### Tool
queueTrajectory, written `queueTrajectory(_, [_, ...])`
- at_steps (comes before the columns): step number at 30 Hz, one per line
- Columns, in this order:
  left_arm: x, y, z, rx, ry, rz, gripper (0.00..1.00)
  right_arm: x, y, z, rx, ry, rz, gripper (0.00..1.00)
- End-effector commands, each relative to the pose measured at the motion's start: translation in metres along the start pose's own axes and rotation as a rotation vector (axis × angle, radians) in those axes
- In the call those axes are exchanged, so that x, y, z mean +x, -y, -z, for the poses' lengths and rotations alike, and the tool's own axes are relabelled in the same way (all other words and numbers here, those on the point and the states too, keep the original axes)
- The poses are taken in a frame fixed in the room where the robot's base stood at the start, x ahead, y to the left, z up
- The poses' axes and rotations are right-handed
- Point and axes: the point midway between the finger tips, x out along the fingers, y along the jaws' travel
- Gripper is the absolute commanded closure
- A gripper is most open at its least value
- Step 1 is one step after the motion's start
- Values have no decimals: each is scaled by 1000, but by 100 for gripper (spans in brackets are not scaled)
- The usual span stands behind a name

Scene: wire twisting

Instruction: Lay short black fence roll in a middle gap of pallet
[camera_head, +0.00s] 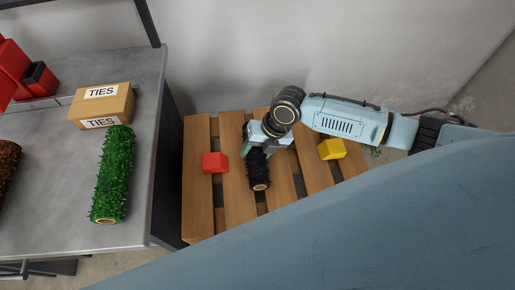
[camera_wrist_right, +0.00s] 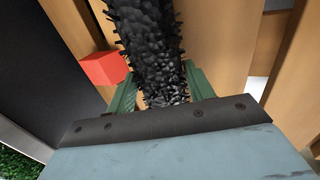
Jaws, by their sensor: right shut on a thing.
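The short black fence roll (camera_head: 258,172) is over the middle of the wooden pallet (camera_head: 234,203), its brown core end towards the front. My right gripper (camera_head: 251,148) is shut on its back part. In the right wrist view the roll (camera_wrist_right: 147,45) runs between the green fingers of my right gripper (camera_wrist_right: 160,88). The roll lies along the slats, close over a middle gap; I cannot tell whether it touches the pallet. My left gripper is not in view.
A red block (camera_head: 215,162) sits on the pallet left of the roll and a yellow block (camera_head: 332,149) right of it. The grey table (camera_head: 55,215) at left holds a long green roll (camera_head: 114,175), a brown roll (camera_head: 8,160) and a TIES box (camera_head: 103,105).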

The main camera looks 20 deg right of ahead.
Motion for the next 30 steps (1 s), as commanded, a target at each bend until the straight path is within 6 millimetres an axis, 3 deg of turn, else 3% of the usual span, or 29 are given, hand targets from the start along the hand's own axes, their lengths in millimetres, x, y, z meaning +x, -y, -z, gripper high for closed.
queueTrajectory(14, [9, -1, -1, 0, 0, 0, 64, 12, 4, 0, -1, 0, -1, 77])
queueTrajectory(15, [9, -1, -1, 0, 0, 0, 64, 11, 4, 0, -1, 1, -1, 45])
queueTrajectory(20, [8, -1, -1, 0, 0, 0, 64, 11, 4, 0, 0, 0, 1, 24])
queueTrajectory(30, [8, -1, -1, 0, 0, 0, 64, 12, 8, 0, 2, -2, 8, 22])
